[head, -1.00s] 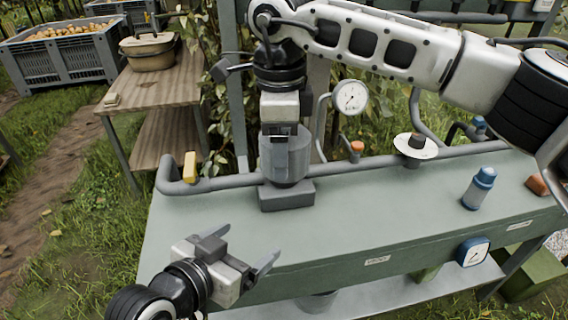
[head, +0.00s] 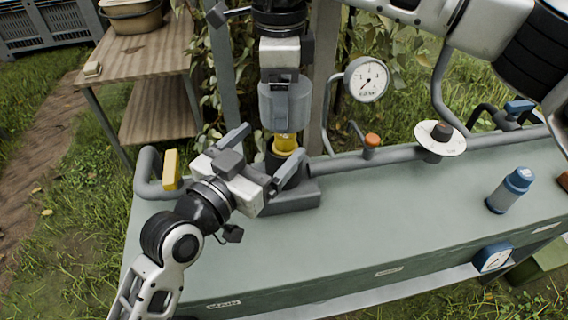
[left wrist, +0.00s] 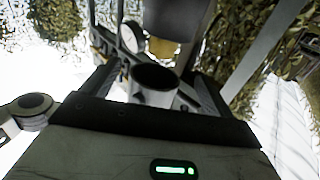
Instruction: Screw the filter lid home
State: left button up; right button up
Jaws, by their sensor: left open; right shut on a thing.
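My right gripper (head: 284,80) points down and is shut on the grey filter lid (head: 286,108), held upright above the filter base (head: 293,197). A yellow part (head: 286,142) shows directly under the lid, with a dark round piece (head: 279,160) below it. In the left wrist view, a dark round opening (left wrist: 155,76) shows between the spread fingers, with the grey lid (left wrist: 170,18) above.
A grey pipe with a yellow handle (head: 171,169) runs along the bench. A pressure gauge (head: 366,80), an orange knob (head: 372,140) and a white disc (head: 440,138) stand to the right. A blue-capped bottle (head: 510,190) is on the bench. The bench's front middle is clear.

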aim_at(274, 170)
pick_arm(q)
notch_tip(274, 170, down, 8)
jog(key=shift+r, duration=0.15)
jog(key=x, duration=0.6)
pick_arm(e)
jog(key=shift+w, duration=0.1)
pick_arm(q)
jog(key=shift+x, duration=0.75)
jog(key=shift+a, duration=0.1)
jog(key=c, duration=1.4)
jog(key=shift+w, duration=0.1)
jog(key=shift+c, duration=0.2)
pick_arm(e)
jog(key=shift+a+f, duration=0.1)
jog(key=shift+f, duration=2.4)
pick_arm(q)
jog(key=shift+a, duration=0.1)
pick_arm(e)
jog(key=shift+f, duration=0.85)
